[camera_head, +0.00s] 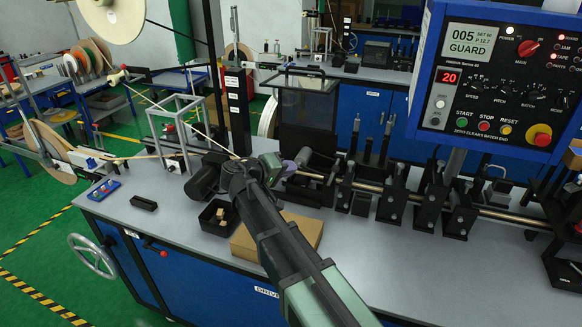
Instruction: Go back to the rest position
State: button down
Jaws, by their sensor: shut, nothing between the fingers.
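My arm reaches in from the bottom edge over the front of the machine bench (370,255). Its wrist bends at the middle of the picture, above the bench top. My gripper (302,157) points right and away from me, beside the dark machine parts at the left end of the steel shaft. It is small and dark against them, and its fingertips are hard to make out. It appears shut, with no object seen in it. It is apart from the cardboard box (300,228) and the black tray (216,221) below.
A blue control panel (500,85) reading GUARD stands at the right. Black brackets along the shaft (480,211) fill the right of the bench. A clear-sided guard (305,103) stands behind my wrist. Tape runs in from reels (50,150) at the left. Green floor is clear at lower left.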

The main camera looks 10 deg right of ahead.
jog(key=s+f+g+y, duration=0.1)
jog(key=s+f+y, duration=0.1)
jog(key=s+f, duration=0.1)
jog(key=s+f+g+y, duration=0.1)
jog(key=s+f+y, duration=0.1)
jog(key=s+f, duration=0.1)
jog(key=s+f+n+g+y, duration=0.1)
jog(key=s+f+g+y, duration=0.1)
jog(key=s, duration=0.3)
jog(key=shift+s+f+y, duration=0.25)
jog(key=shift+f+y, duration=0.15)
jog(key=shift+f, duration=0.3)
jog(key=s+d+f+m+g+y, duration=0.1)
jog(key=s+y, duration=0.5)
jog(key=s, duration=0.6)
notch_tip(320, 180, down, 2)
jog(key=shift+d+f+m+g+y, duration=0.15)
jog(key=shift+d+m+g+y, duration=0.2)
jog(key=shift+d+g, duration=0.35)
